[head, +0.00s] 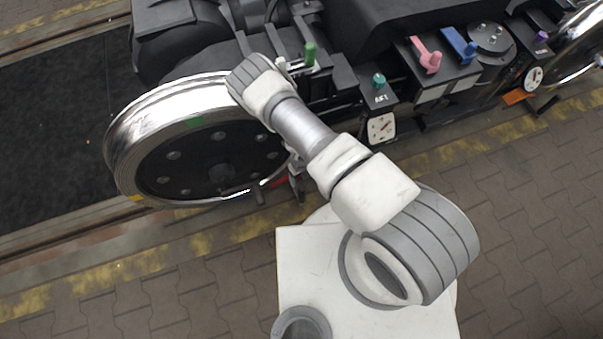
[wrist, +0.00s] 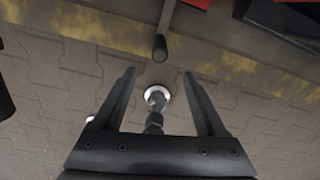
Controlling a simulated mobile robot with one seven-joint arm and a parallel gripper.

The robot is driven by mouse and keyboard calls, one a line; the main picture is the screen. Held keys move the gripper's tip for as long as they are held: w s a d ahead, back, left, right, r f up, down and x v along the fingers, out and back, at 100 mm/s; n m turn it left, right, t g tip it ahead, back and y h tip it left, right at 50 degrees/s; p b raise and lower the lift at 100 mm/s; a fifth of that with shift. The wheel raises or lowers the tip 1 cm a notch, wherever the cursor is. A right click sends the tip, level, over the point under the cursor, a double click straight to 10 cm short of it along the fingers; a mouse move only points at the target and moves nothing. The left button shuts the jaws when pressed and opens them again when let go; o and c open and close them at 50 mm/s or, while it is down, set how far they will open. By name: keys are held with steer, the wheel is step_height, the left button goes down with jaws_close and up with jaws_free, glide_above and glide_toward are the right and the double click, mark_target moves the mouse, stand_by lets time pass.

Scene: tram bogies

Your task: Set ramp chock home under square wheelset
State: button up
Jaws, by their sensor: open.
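My gripper (wrist: 159,73) is open and empty, its two black fingers apart above the paving. A dark rod with a rounded end (wrist: 160,48) stands just beyond the fingertips, between their lines and apart from them. It reaches toward a red piece (wrist: 196,3), cut off at the wrist view's top edge, likely the chock. In the head view a red piece (head: 280,182) shows low at the right side of the large wheel (head: 222,172), partly hidden by my arm. The wheel has a bright rim and green marks; a square mark cannot be made out for certain.
An orange wedge (head: 517,96) lies by the far right wheel (head: 578,48). A small yellow piece (head: 134,198) shows at the left wheel's lower left. Coloured levers (head: 428,58) and a dial (head: 381,128) line the bogie side. Paving (head: 190,290) in front is clear.

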step_height(320, 180, down, 13)
steer(key=b, duration=0.5)
steer(key=shift+r, duration=0.2)
jaws_close()
stand_by(1.1)
